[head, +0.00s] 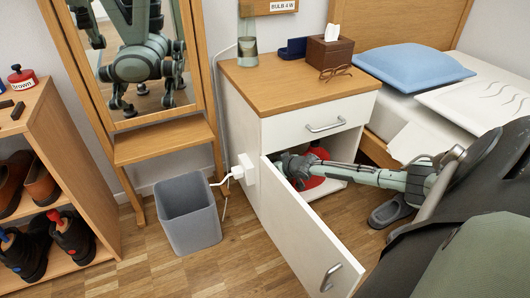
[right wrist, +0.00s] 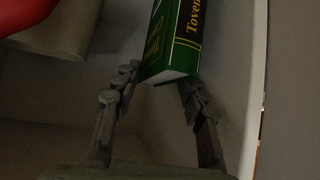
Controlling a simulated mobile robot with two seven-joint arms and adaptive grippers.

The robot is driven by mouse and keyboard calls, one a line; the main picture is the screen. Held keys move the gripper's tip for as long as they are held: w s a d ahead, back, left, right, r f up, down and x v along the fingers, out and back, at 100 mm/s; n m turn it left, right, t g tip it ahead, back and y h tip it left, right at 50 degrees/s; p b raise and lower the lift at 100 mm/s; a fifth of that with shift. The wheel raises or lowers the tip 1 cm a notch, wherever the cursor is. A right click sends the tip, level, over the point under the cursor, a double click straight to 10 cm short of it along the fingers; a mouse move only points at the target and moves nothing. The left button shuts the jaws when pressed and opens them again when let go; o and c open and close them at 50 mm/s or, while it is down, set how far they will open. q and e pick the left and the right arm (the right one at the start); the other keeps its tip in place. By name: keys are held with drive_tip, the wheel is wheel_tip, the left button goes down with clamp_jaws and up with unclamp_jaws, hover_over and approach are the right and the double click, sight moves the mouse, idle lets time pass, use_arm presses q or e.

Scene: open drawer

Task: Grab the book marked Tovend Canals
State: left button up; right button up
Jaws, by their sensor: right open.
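The book marked "Toven…" (right wrist: 173,42) is green with a black spine label and yellow lettering, in the right wrist view. The rest of its title is cut off by the top edge. My right gripper (right wrist: 160,80) is open, with one finger on each side of the book's near end. I cannot tell whether either finger touches it. I cannot make out the book there. My left gripper is not in view.
A red thing (right wrist: 22,14) and a pale rounded thing (right wrist: 62,35) lie left of the book. The cabinet wall (right wrist: 247,90) is close on its right. The closed drawer (head: 315,122) is above. A grey bin (head: 190,215) stands left of the nightstand.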

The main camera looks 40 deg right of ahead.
drive_tip(key=shift+c, duration=0.2)
clamp_jaws()
idle(0.3)
drive_tip(key=shift+r, duration=0.1)
